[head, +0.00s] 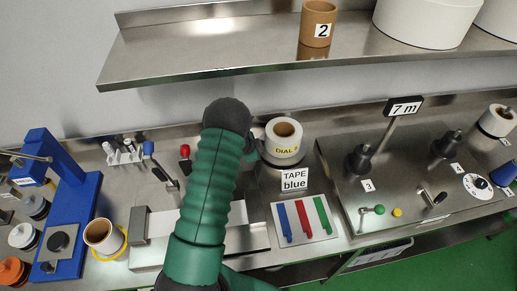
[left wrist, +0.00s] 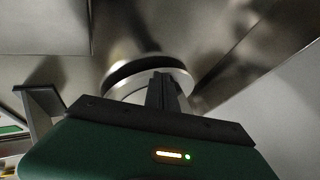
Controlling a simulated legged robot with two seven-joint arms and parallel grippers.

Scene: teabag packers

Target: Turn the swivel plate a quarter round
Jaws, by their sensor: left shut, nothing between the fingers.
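A pale round drum marked DIAL (head: 283,152), with a brown ring on top, stands on the steel bench right of my left arm. I cannot tell for sure whether it is the swivel plate. In the left wrist view, a round metal piece with a pale rim (left wrist: 118,88) lies just beyond my left gripper (left wrist: 160,82). The fingers are shut and empty, and overlap its near edge in the picture. Whether they touch it is unclear. In the head view my arm hides most of the gripper. My right gripper is not in view.
A steel shelf (head: 200,55) overhangs the back. A blue press (head: 72,215) is at left; a raised steel panel (head: 400,170) is at right.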

